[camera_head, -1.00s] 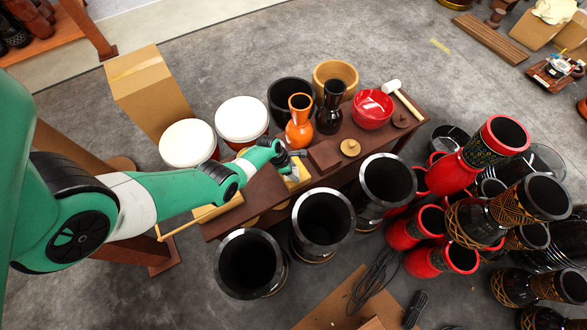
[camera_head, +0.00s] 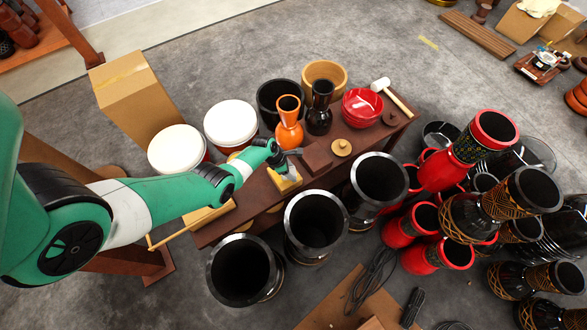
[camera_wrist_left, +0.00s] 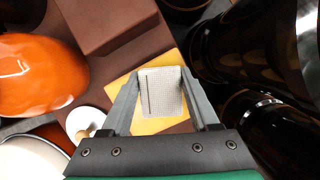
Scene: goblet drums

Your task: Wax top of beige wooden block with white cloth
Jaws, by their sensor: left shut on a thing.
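The beige wooden block (camera_head: 288,184) lies on the dark brown bench near its front edge, partly hidden by my gripper. In the left wrist view the block (camera_wrist_left: 150,126) shows as a yellowish slab under the fingers. My left gripper (camera_head: 283,167) points down over it. In the left wrist view my left gripper (camera_wrist_left: 162,98) is shut on the white cloth (camera_wrist_left: 162,90), a pale folded pad between both fingers. The cloth lies over the block's top and seems to touch it; the exact contact is hidden. My right gripper is not in view.
The bench (camera_head: 255,205) also bears an orange goblet drum (camera_head: 289,133), a black one (camera_head: 319,120), a red bowl (camera_head: 361,110), a mallet (camera_head: 397,100) and a brown box (camera_head: 317,156). Tall black drums (camera_head: 315,222) stand close in front. White-topped buckets (camera_head: 231,121) stand behind.

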